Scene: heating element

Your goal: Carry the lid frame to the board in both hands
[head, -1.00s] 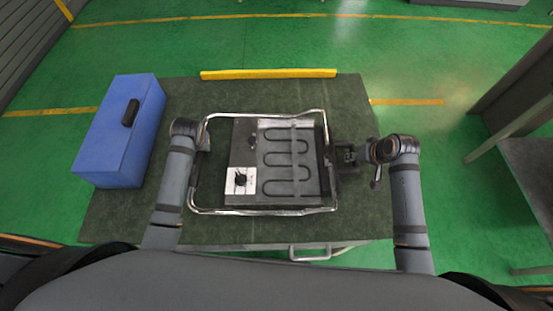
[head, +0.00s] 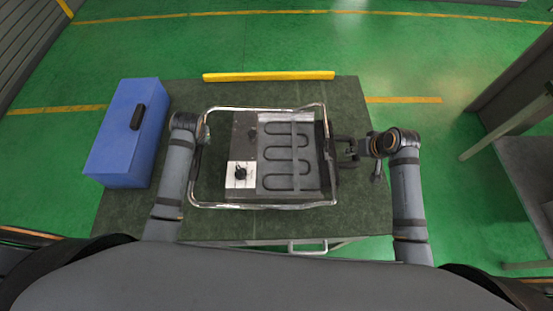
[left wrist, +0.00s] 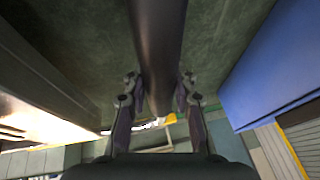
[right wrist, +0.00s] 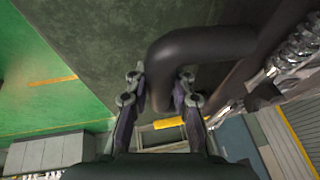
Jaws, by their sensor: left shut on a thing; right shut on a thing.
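The lid frame (head: 265,207) is a shiny tubular rectangle. In the head view it surrounds the board on the table; whether it touches the board or hangs above it I cannot tell. The board (head: 245,130) is dark, with a winding heating element (head: 288,155) and a pale panel with a black knob (head: 240,173). My left gripper (head: 203,130) is at the frame's left side. In the left wrist view its fingers (left wrist: 156,100) are shut on a dark bar (left wrist: 157,40). My right gripper (head: 342,150) is at the right side; its fingers (right wrist: 157,97) are shut on a dark bent handle (right wrist: 205,45).
The dark green table (head: 130,215) carries a blue case (head: 125,135) at its left edge. A yellow bar (head: 268,76) lies along its far edge. A grey bench (head: 530,160) stands apart on the right. Bare tabletop shows beyond and right of the frame.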

